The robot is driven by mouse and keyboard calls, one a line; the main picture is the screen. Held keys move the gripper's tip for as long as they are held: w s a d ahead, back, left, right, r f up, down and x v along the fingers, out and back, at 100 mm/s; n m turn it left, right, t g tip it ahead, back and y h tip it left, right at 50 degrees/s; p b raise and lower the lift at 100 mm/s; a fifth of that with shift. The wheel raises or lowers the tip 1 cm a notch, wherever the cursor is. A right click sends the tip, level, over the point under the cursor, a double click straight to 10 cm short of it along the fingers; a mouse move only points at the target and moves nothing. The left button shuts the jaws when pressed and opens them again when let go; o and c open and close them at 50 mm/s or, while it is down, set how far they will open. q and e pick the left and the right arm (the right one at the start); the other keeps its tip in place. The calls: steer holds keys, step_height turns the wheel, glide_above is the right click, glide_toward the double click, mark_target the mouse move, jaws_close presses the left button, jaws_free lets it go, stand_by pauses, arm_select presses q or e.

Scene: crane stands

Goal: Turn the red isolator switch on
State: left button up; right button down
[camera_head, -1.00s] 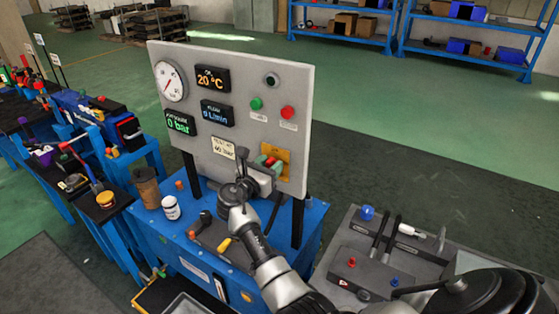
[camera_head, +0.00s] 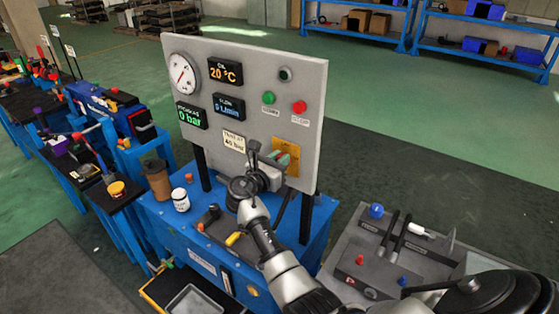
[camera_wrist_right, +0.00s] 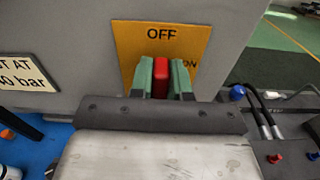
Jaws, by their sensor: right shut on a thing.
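The red isolator switch (camera_wrist_right: 160,78) sits on a yellow plate (camera_wrist_right: 190,42) on the grey panel. In the right wrist view its handle stands upright below the word OFF, and the word ON shows to its right. My right gripper (camera_wrist_right: 161,80) is shut on the handle, with one green fingertip on each side. In the head view my right gripper (camera_head: 286,157) is at the yellow plate (camera_head: 292,166), and the handle is mostly hidden by the fingers. My left gripper is not in view.
The grey panel (camera_head: 240,105) carries a gauge (camera_head: 183,74), displays, a green button (camera_head: 268,98) and a red button (camera_head: 299,107). A white bottle (camera_head: 181,201) and a brown cup (camera_head: 157,180) stand on the blue bench. A grey bench (camera_head: 350,245) with hoses is at right.

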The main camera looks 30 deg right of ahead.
steer(key=m+b, duration=0.1)
steer(key=m, duration=0.2)
steer(key=m+b, duration=0.1)
steer(key=shift+s+d+f+b, duration=0.15)
steer(key=shift+s+f+b, duration=0.1)
steer(key=shift+s+b, duration=0.1)
steer(key=m+b, duration=0.5)
steer(key=m, duration=0.1)
steer(key=f+m+b, duration=0.1)
steer(key=m+b, duration=0.2)
steer(key=m, duration=0.1)
steer(key=shift+s+d+f+b, duration=0.1)
steer(key=shift+s+d+b, duration=0.05)
steer(key=shift+s+b, duration=0.2)
steer(key=m+b, duration=0.2)
steer(key=shift+f+m, duration=0.1)
steer(key=shift+m, duration=0.3)
steer(key=shift+m+b, duration=0.4)
steer(key=shift+b, duration=0.2)
steer(key=shift+s, duration=0.1)
steer(key=c, duration=1.1)
jaws_free()
